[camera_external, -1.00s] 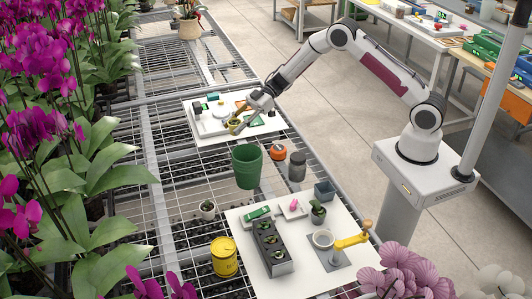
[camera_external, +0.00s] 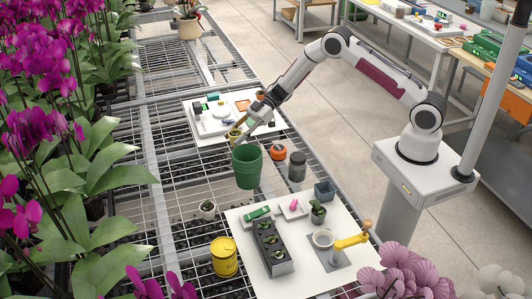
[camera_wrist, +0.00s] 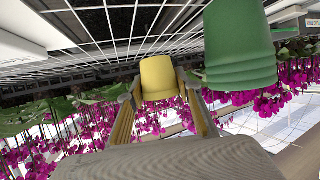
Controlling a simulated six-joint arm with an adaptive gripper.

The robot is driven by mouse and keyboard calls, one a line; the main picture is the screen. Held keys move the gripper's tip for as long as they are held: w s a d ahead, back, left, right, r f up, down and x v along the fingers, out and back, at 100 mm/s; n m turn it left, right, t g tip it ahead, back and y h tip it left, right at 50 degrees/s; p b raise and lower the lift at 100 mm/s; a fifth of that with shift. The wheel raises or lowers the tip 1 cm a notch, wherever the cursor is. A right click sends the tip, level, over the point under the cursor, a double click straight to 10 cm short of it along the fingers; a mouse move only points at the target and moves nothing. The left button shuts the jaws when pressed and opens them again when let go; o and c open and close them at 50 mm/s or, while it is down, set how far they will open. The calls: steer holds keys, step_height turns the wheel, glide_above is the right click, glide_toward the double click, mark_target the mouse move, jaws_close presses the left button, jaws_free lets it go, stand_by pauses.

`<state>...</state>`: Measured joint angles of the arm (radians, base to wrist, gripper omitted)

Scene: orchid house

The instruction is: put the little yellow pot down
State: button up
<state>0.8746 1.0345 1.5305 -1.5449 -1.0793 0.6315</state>
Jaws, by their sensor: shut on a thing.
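The little yellow pot (camera_external: 234,136) is between the fingers of my gripper (camera_external: 239,130), just behind the rim of the green bucket (camera_external: 247,168) in the external view. My gripper is shut on the pot. In the wrist view the yellow pot (camera_wrist: 159,77) sits between the two fingers of my gripper (camera_wrist: 160,90). The green bucket (camera_wrist: 238,45) appears close on the right there. I cannot tell the exact gap between the pot and the bucket, or how high the pot is held.
A white board (camera_external: 268,126) with a tray (camera_external: 215,122) lies behind the bucket. An orange pot (camera_external: 277,152) and a dark jar (camera_external: 297,166) stand right of the bucket. A nearer white board (camera_external: 330,282) carries planters. A yellow tin (camera_external: 224,258) stands on the mesh bench.

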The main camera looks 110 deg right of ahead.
steer(key=shift+f, duration=1.6)
steer(key=shift+f, duration=1.85)
steer(key=shift+f, duration=0.15)
steer(key=o, duration=1.2)
steer(key=shift+r, duration=0.2)
steer(key=v, duration=1.2)
steer(key=shift+d+f, duration=0.1)
